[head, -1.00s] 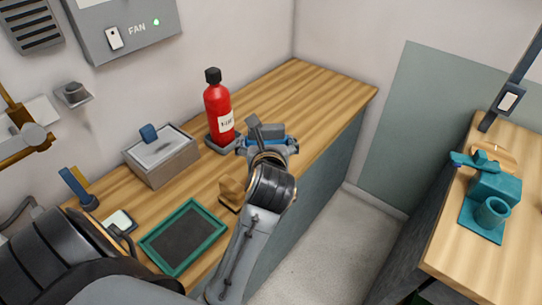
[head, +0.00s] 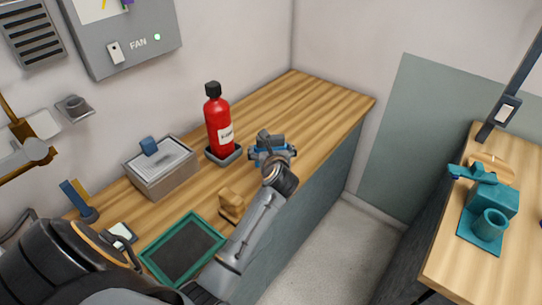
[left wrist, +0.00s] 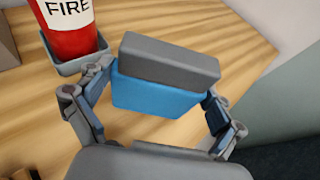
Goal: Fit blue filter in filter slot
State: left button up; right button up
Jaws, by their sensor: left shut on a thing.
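The blue filter (left wrist: 155,95), a blue block with a grey top part, sits between the fingers of my left gripper (left wrist: 160,95) in the left wrist view. In the head view my left gripper (head: 270,152) is over the wooden bench, right of the red extinguisher, and shut on the filter (head: 267,138). I cannot tell whether the filter touches the bench. A grey box (head: 165,180) with a slatted top and a blue knob stands left of the extinguisher. I cannot tell for certain which thing is the filter slot. My right gripper is not in view.
The red extinguisher (head: 218,120) stands in a grey tray close left of my left gripper. A green-framed dark tray (head: 183,247) and a small wooden piece (head: 230,204) lie nearer. The bench's far end (head: 320,105) is clear. A second table (head: 450,250) is at right.

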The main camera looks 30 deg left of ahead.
pick_arm(q)
jog(key=shift+w+a+f, duration=0.15)
jog(key=shift+w+f, duration=0.1)
jog(key=shift+f, duration=1.6)
jog(key=shift+f, duration=0.1)
jog(key=o, duration=0.7)
jog(key=shift+s+d+r, duration=0.1)
jog(key=shift+d+r, duration=0.1)
jog(key=v, duration=1.1)
jog(key=shift+s+d+r, duration=0.15)
jog(key=shift+s+r, duration=0.05)
jog(key=shift+s, duration=0.05)
